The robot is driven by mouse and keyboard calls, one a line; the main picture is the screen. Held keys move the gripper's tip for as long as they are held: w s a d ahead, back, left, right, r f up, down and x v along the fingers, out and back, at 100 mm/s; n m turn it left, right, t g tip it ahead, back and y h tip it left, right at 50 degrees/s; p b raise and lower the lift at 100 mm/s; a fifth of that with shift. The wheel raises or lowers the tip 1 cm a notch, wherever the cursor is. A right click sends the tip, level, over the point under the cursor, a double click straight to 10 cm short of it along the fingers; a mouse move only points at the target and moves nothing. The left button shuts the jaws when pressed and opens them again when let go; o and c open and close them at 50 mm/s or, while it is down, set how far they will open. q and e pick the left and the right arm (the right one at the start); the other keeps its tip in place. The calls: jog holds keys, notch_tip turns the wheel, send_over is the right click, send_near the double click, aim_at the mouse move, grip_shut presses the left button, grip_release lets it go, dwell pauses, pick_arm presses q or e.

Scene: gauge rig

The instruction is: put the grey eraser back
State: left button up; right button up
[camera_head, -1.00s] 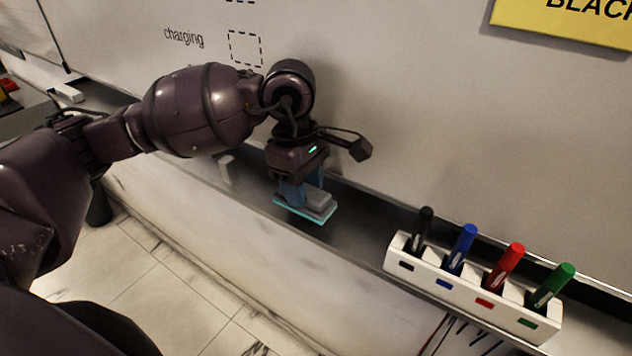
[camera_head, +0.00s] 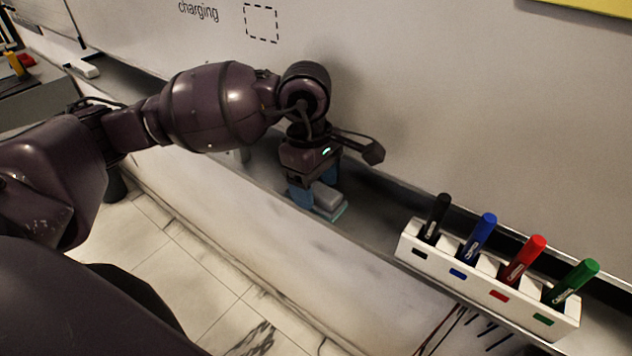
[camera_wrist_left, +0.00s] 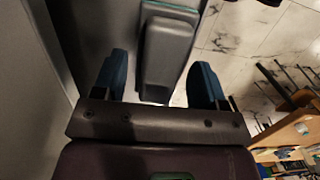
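The grey eraser (camera_head: 326,197) has a grey body with a teal edge. In the head view it appears to rest on the dark ledge below the whiteboard. It also shows in the left wrist view (camera_wrist_left: 166,52), between and beyond the fingertips. My left gripper (camera_head: 316,188) reaches down to the eraser with its blue fingers spread on either side. In the left wrist view my left gripper (camera_wrist_left: 160,80) is open, with gaps between the fingers and the eraser. My right gripper is not in view.
A white marker holder (camera_head: 480,286) with black, blue, red and green markers stands on the ledge (camera_head: 375,215) to the right. The whiteboard (camera_head: 440,110) rises behind, with a dashed square marked "charging". The ledge between eraser and holder looks clear.

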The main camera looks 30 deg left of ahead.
pick_arm(q)
jog(key=shift+r, duration=0.2)
notch_tip(320, 180, up, 12)
jog(key=a+b, duration=0.1)
jog(key=shift+w+a+f, duration=0.15)
jog(key=shift+a, duration=0.05)
dwell(0.4)
